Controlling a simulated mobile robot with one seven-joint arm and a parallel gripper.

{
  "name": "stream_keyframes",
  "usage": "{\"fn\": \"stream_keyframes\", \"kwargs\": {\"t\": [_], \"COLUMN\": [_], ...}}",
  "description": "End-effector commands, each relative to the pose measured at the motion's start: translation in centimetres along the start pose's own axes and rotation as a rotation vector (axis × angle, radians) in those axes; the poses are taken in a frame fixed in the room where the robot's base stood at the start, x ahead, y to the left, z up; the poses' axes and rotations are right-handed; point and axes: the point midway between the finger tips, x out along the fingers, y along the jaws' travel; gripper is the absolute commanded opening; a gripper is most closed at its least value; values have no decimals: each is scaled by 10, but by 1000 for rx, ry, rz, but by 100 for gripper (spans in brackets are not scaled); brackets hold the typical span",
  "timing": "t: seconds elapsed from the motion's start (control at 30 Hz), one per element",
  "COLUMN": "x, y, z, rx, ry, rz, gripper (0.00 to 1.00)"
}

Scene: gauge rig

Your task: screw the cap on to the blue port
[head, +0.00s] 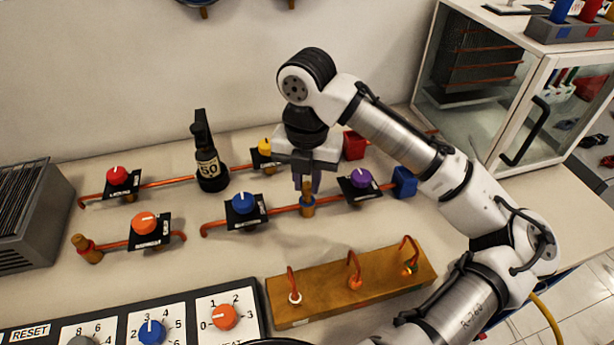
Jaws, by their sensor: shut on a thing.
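My gripper (307,186) points straight down over the middle copper pipe and is shut on a brass-coloured cap (307,196). The blue port (308,211) is directly under the cap, on the pipe between the blue knob and the purple knob. The cap appears upright and in line with the port. It looks to be at or touching the port, but I cannot tell how far it is threaded. The fingers hide the cap's upper part.
A blue knob (244,203) and a purple knob (360,179) flank the port. A wooden block (330,308) with copper hooks lies in front.

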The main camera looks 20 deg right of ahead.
Motion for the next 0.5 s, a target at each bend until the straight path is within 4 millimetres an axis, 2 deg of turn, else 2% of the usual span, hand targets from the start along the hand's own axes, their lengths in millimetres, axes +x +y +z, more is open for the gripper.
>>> {"fn": "stream_keyframes", "kwargs": {"t": [0.5], "x": [13], "y": [0], "z": [0], "rx": [0], "ry": [0], "rz": [-1], "gripper": [0]}}
